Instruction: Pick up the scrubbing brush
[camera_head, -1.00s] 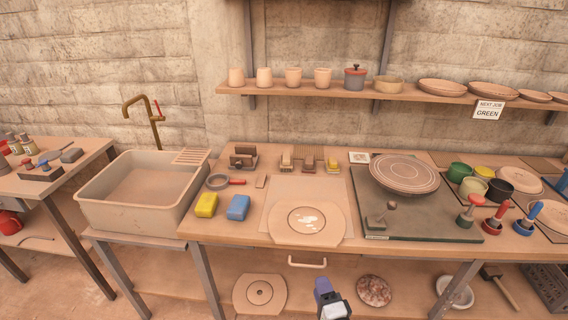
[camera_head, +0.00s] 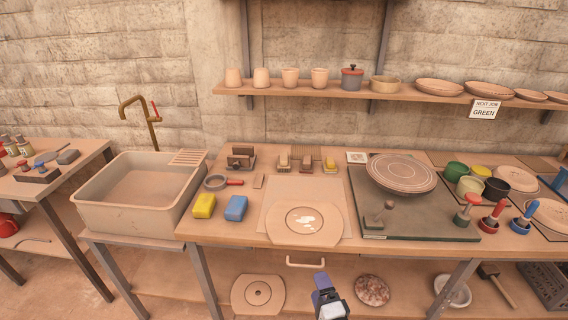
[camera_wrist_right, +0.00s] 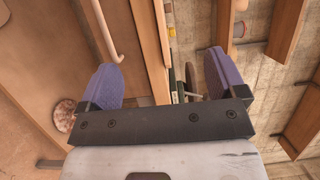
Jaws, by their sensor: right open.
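Three small brush-like pieces stand in a row at the back of the workbench: a left one (camera_head: 283,161), a middle one (camera_head: 307,164) and a yellow-marked right one (camera_head: 329,165). A dark brown block-like piece (camera_head: 241,156) stands to their left. They are too small to tell which is the scrubbing brush. My right gripper (camera_head: 321,281) is low in front of the bench's front edge, well away from them. In the right wrist view its purple fingers (camera_wrist_right: 164,76) are apart with nothing held between them. My left gripper is out of view.
A yellow sponge (camera_head: 204,206) and a blue sponge (camera_head: 236,208) lie at the bench's left front. A round plate (camera_head: 303,220) lies beside them. A drawer handle (camera_head: 306,263) juts out near my right gripper. A sink (camera_head: 140,192) stands left; a shelf (camera_head: 421,93) hangs above.

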